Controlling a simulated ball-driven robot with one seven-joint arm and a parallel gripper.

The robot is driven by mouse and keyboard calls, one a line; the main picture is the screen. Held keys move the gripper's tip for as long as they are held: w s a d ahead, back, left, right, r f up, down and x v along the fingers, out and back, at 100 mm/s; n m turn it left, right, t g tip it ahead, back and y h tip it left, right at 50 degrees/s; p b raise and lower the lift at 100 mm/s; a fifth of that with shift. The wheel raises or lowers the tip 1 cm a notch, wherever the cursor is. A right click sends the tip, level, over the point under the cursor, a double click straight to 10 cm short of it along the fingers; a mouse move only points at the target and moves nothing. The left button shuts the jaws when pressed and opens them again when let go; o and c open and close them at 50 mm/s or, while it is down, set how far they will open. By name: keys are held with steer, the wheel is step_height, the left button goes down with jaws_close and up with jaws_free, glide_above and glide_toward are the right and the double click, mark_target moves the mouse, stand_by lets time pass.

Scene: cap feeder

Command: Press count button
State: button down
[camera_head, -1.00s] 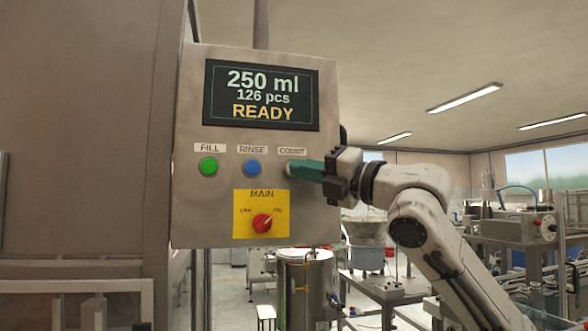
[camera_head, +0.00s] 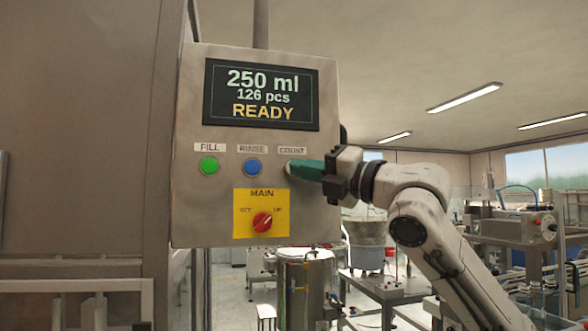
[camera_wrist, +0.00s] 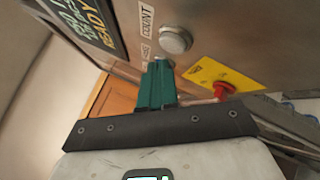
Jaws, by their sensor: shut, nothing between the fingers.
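The control panel (camera_head: 190,130) carries a row of buttons labelled FILL, RINSE and COUNT. The count button is the round grey one under the COUNT label (camera_head: 292,151); my fingertips mostly cover it in the head view. It shows clearly in the wrist view as a round metal button (camera_wrist: 175,39). My gripper (camera_head: 292,168) is shut and empty, its green fingers pointing left at the panel, right by the count button. In the wrist view the fingertips (camera_wrist: 160,63) lie just below the button in the picture; I cannot tell whether they touch it.
A green fill button (camera_head: 208,166) and a blue rinse button (camera_head: 252,168) sit to the left. Below is a red MAIN knob (camera_head: 262,222) on a yellow plate. The display (camera_head: 262,95) reads 250 ml, 126 pcs, READY. Machines stand behind at the right.

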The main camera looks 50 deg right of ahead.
steer(key=shift+w, duration=0.1)
stand_by(0.7)
steer(key=shift+w+d, duration=0.2)
steer(key=shift+w, duration=0.05)
steer(key=shift+w+d, duration=0.3)
steer(key=shift+w, duration=0.1)
stand_by(0.8)
steer(key=shift+s+a, duration=0.1)
steer(key=shift+s, duration=0.05)
steer(key=shift+s+a+b, duration=0.35)
steer(key=shift+s+a, duration=0.05)
steer(key=shift+s, duration=0.2)
steer(key=shift+s, duration=0.1)
steer(key=shift+s+a+b, duration=0.45)
steer(key=shift+s+a, duration=0.25)
steer(key=shift+s, duration=0.3)
steer(key=shift+s+a+b, duration=0.4)
steer(key=shift+s+a, duration=0.3)
steer(key=shift+s, duration=0.3)
